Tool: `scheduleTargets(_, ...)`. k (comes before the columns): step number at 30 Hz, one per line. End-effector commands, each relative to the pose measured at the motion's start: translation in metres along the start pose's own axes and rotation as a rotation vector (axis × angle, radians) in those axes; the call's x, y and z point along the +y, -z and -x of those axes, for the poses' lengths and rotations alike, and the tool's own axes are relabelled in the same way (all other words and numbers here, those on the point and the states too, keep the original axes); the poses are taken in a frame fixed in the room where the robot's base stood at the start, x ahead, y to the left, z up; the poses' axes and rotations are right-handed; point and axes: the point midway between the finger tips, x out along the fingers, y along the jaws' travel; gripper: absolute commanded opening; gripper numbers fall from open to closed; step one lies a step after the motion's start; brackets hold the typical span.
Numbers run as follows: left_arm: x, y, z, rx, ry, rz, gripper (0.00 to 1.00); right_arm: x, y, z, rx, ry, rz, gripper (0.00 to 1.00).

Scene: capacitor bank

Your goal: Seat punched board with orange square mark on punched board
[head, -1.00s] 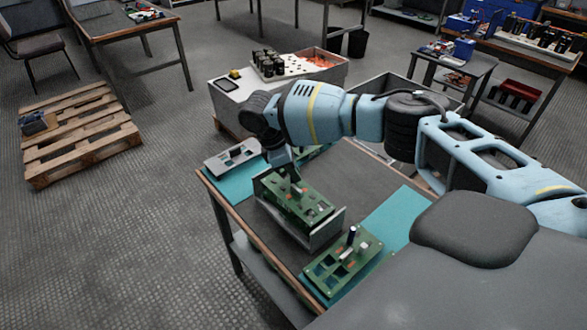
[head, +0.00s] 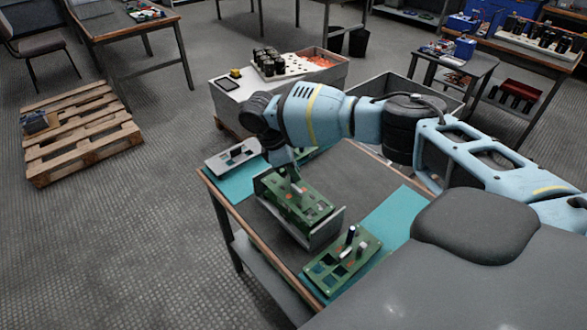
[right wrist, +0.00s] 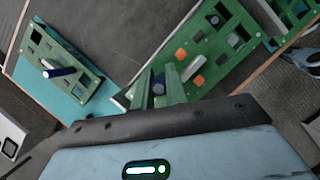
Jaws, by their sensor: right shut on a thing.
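A green punched board with orange square marks (right wrist: 198,61) shows in the right wrist view, between and beyond my fingers. In the head view this green board (head: 306,207) sits tilted at a grey metal tray (head: 327,233) on the table. My right gripper (right wrist: 167,86) is shut on its edge; in the head view its fingers are mostly hidden behind the wrist. Another green punched board (head: 333,271) lies on a teal mat at the near table corner, with a dark-and-white upright peg. I cannot tell whether the held board touches the tray. My left gripper is out of view.
The dark table middle (head: 352,178) is clear. A grey bin (head: 372,84) stands behind.

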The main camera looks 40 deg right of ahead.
Motion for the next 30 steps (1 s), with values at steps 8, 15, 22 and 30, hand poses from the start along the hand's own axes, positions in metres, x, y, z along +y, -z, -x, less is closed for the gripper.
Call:
scheduleTargets(8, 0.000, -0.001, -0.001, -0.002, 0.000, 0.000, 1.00, 0.000, 0.002, -0.003, 0.001, 0.000, 0.000, 0.00)
scheduleTargets(15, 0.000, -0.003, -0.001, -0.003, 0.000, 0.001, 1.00, 0.000, 0.003, -0.007, 0.001, 0.000, 0.000, 0.00)
scheduleTargets(22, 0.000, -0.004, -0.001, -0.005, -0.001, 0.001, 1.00, 0.000, 0.005, -0.011, 0.001, 0.000, 0.000, 0.00)
scheduleTargets(30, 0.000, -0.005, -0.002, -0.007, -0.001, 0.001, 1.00, 0.000, 0.007, -0.015, 0.000, 0.000, 0.000, 0.00)
